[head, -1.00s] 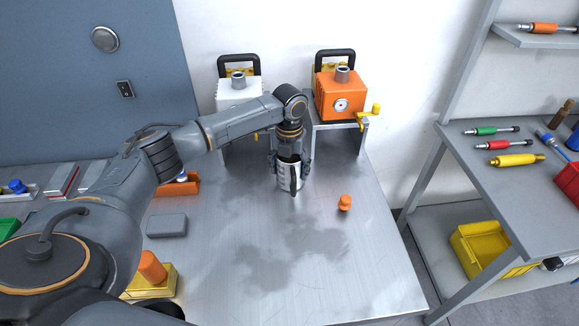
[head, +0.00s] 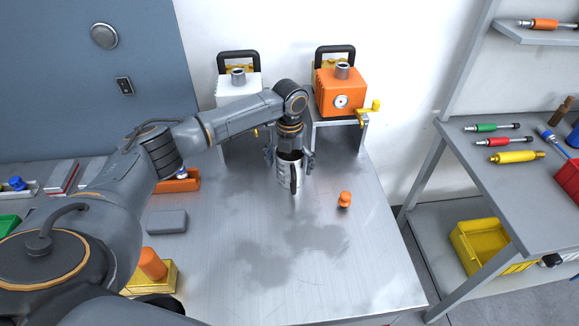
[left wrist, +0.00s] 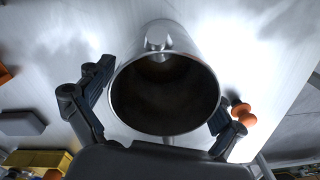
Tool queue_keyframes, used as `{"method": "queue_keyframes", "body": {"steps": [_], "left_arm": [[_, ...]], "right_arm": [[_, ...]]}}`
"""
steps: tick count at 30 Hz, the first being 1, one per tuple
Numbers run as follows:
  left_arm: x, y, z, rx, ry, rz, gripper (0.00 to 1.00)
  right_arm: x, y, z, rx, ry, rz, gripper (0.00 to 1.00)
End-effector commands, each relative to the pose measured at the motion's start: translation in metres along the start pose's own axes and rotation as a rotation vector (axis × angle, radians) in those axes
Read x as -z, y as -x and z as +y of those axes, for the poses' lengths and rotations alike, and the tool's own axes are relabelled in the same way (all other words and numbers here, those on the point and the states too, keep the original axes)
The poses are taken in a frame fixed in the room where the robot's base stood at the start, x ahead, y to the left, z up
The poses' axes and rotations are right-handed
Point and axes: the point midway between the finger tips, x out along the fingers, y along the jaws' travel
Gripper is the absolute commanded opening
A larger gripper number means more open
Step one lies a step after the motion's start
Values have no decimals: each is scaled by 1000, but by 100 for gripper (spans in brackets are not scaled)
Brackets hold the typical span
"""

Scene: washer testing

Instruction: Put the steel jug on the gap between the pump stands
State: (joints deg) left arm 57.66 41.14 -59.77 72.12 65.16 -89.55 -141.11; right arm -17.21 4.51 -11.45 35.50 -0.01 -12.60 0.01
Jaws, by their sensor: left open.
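The steel jug (head: 291,178) stands upright on the metal table, in line with the gap between the two pump stands and toward its front; how deep it sits is hard to tell. Its open mouth shows in the left wrist view (left wrist: 165,92). My left gripper (head: 290,160) is above the jug, with its fingers spread on either side of the rim, open. The orange pump (head: 340,95) is on the right stand (head: 362,135). My right gripper is not in view.
A small orange knob-shaped piece (head: 345,200) stands right of the jug. A grey block (head: 167,222), an orange tray (head: 180,182) and a yellow block with an orange cylinder (head: 152,264) are at left. The front middle of the table is clear. A tool bench (head: 480,160) is at right.

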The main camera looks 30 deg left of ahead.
Motion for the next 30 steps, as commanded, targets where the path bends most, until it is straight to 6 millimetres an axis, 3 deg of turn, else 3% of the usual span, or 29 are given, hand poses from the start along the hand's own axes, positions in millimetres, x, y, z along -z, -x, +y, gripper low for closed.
{"method": "queue_keyframes", "body": {"steps": [15, 21, 30], "left_arm": [[-1, 99, 0, 1, 1, -2, 94], [0, 113, 0, 1, 1, -1, 94], [0, 114, 0, 1, 0, 0, 94]], "right_arm": [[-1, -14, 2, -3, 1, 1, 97], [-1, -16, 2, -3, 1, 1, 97], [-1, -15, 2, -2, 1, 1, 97]]}}
